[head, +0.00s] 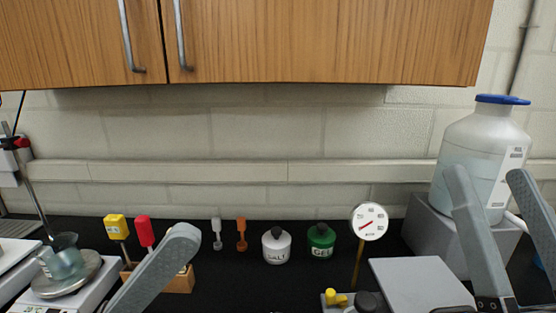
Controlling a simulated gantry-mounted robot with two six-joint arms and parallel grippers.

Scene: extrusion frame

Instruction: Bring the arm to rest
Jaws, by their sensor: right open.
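My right gripper (486,176) rises from the lower right corner with its two grey fingers spread wide and nothing between them. Its fingers stand in front of the large white carboy with a blue cap (488,140) and the grey box (425,222) under it; I cannot tell whether they touch. At the lower left, one grey finger of my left gripper (181,236) shows, covering part of the wooden rack (182,283). Its other finger is not visible, so its opening cannot be judged. Both arms are mostly below the picture.
A black bench holds a white bottle (276,248), a green bottle (321,245), a dial thermometer (369,222) and a grey plate (420,283). A glass beaker (64,256) sits on a balance (68,278) at left. Wooden cabinets (300,40) hang above.

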